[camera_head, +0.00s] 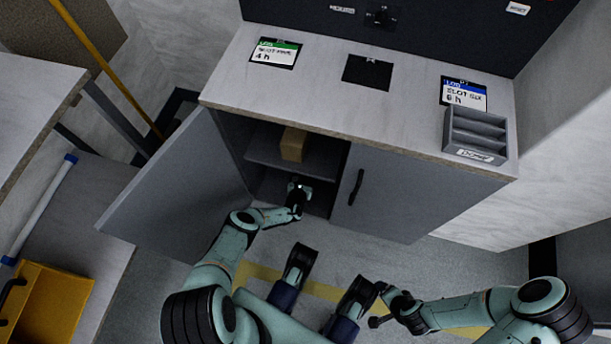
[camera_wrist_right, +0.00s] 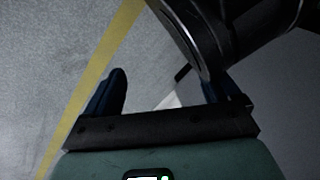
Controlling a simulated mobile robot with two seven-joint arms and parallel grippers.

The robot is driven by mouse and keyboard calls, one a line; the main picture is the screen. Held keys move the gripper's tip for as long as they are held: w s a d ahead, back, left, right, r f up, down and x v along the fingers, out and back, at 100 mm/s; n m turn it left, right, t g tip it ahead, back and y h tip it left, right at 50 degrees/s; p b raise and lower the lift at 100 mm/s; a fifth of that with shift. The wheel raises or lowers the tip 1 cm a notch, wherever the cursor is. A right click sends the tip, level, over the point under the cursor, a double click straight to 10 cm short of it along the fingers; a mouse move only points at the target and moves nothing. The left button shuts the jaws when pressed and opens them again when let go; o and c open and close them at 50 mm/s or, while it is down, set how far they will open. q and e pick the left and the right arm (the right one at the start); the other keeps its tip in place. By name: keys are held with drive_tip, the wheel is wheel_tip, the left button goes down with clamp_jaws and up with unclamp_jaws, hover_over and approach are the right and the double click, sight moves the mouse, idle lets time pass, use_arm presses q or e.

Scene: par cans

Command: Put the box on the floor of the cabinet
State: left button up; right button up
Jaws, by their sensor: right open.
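The cabinet (camera_head: 420,195) stands under the worktop with its left door (camera_head: 180,190) swung open and its right door shut. A small brown box (camera_head: 293,144) sits on the inner shelf (camera_head: 262,150), behind the opening. My left gripper (camera_head: 299,190) is at the opening, below the shelf and in front of the dark lower compartment. It appears apart from the box, and its fingers are too small and dark to read. My right gripper (camera_head: 376,312) is low over the floor in front of the cabinet, open and empty; its spread fingers also show in the right wrist view (camera_wrist_right: 165,90).
A grey rack (camera_head: 476,133) and several label cards lie on the worktop (camera_head: 330,85). A side table (camera_head: 35,120) and a yellow bin (camera_head: 45,310) are at the left. The open door bounds the left of the opening.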

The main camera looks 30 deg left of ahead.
use_arm(q)
drive_tip(key=o, duration=1.7)
use_arm(e)
drive_tip(key=shift+s, duration=0.1)
use_arm(q)
drive_tip(key=p+v, duration=0.1)
drive_tip(key=v, duration=0.1)
drive_tip(key=p+v, duration=0.1)
drive_tip(key=p, duration=0.1)
drive_tip(key=shift+s+r, duration=0.25)
drive_tip(key=shift+r, duration=0.2)
use_arm(e)
wheel_tip(320, 180, up, 5)
drive_tip(key=w+a+t, duration=0.1)
drive_tip(key=w, duration=0.2)
use_arm(q)
drive_tip(key=p+v, duration=0.5)
drive_tip(key=v, duration=0.3)
drive_tip(key=shift+s+d+f, duration=0.1)
drive_tip(key=shift+s, duration=0.1)
use_arm(e)
drive_tip(key=s+a+r+n+g+y, duration=0.1)
drive_tip(key=s+a+r, duration=0.3)
drive_tip(key=s, duration=0.4)
drive_tip(key=shift+s+r+g, duration=0.4)
drive_tip(key=shift+r+g, duration=0.2)
drive_tip(key=shift+g, duration=0.3)
